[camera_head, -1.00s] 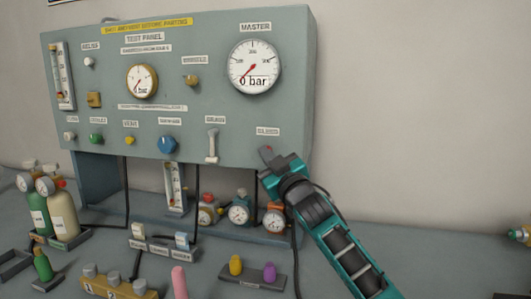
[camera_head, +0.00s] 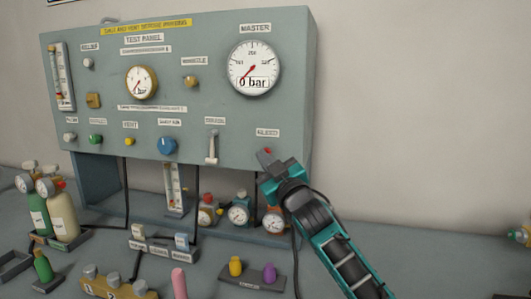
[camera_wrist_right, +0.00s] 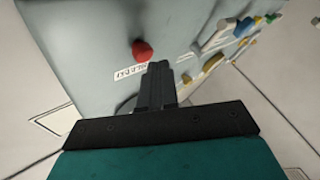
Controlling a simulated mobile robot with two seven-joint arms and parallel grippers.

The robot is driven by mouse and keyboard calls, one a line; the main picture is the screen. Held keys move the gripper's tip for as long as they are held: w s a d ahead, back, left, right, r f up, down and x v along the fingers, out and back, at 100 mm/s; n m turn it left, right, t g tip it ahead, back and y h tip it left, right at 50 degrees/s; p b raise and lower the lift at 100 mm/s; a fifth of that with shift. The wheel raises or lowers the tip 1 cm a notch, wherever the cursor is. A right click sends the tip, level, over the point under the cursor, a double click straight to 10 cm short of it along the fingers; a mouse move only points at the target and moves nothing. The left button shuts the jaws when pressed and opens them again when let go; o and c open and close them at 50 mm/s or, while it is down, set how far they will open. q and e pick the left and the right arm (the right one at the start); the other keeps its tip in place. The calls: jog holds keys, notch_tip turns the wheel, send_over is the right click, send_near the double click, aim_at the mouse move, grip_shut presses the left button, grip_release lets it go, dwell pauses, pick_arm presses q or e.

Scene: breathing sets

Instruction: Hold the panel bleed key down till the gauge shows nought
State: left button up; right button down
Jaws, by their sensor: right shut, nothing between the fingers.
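The test panel (camera_head: 215,110) stands upright with the red bleed key (camera_head: 267,151) at its lower right, under the BLEED label. The key also shows as a round red knob in the right wrist view (camera_wrist_right: 142,50). The large MASTER gauge (camera_head: 253,67) shows "0 bar", its red needle pointing lower left. My right gripper (camera_head: 270,165) is shut and empty, its tips just below the key. In the wrist view the fingertips (camera_wrist_right: 160,66) lie beside the knob with a small gap. My left gripper is out of view.
A smaller brass-rimmed gauge (camera_head: 141,82) and several knobs and switches sit on the panel. Below are regulators (camera_head: 239,214), gas cylinders (camera_head: 62,217) at left, and a small tray (camera_head: 252,281) with yellow and purple pieces. The bench right of my arm is mostly clear.

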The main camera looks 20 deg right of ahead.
jog(key=shift+s+a, duration=0.15)
jog(key=shift+s, duration=0.1)
jog(key=s+a, duration=0.1)
jog(key=s, duration=0.1)
jog(key=s+a+p, duration=0.1)
jog(key=s, duration=0.1)
jog(key=shift+a, duration=0.4)
dwell(0.5)
